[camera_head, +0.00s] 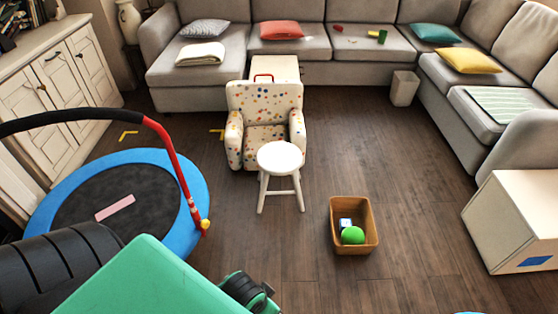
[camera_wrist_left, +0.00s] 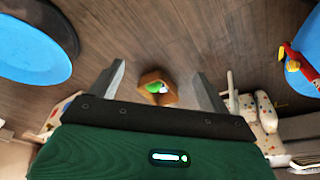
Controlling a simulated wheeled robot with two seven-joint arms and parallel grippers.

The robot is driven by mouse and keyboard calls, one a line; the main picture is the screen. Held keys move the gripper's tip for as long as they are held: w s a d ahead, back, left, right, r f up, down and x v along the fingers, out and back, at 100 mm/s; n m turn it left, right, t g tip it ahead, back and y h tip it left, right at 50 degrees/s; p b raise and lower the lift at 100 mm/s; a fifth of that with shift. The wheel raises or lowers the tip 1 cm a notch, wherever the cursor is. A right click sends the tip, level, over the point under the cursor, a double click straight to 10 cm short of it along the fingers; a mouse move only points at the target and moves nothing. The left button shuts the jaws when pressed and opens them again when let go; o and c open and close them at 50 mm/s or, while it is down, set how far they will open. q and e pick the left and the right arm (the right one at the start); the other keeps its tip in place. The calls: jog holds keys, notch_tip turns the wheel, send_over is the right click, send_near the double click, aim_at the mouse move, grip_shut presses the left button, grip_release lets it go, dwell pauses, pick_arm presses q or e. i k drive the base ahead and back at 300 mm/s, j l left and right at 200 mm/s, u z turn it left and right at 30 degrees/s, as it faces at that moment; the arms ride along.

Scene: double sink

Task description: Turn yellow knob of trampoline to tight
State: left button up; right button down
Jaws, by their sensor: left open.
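The trampoline has a blue rim (camera_head: 45,211) and a black mat, and stands at the left of the head view. A red post (camera_head: 178,160) with a black foam bar rises from its right side. The small yellow knob (camera_head: 205,224) is low on that post, by the rim. In the left wrist view the knob (camera_wrist_left: 292,66) shows at the right edge beside the red post. My left gripper (camera_wrist_left: 160,72) is open and empty, its fingers wide apart and away from the knob. Its fingers cannot be made out in the head view. My right gripper is not in view.
A tan bin (camera_head: 369,243) holds a green ball and a small block. A white stool (camera_head: 280,158) and dotted armchair (camera_head: 240,103) stand behind it. Another blue round object (camera_wrist_left: 30,50) is in the wrist view. Floor between trampoline and bin is clear.

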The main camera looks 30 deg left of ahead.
aim_at(205, 223)
jog(key=u, duration=2.55)
